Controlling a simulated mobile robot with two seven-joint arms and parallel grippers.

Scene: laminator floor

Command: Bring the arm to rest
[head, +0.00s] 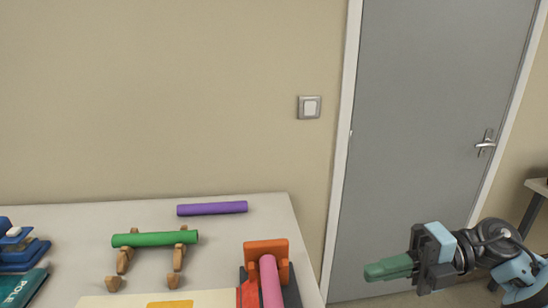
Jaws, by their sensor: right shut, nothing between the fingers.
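My right gripper (388,268) is at the lower right of the head view, with its green fingers pointing left. It is shut and empty. It hangs in front of the grey door, to the right of the table and apart from everything on it. My right arm comes in from the right edge. My left gripper is not in view.
On the table (268,211) a green roll (155,239) rests on wooden stands (124,260), with a purple roll (212,208) behind. A pink roll (271,283) lies in an orange and dark device (264,248). Blue items (20,248) stand left. A door (430,120) is behind.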

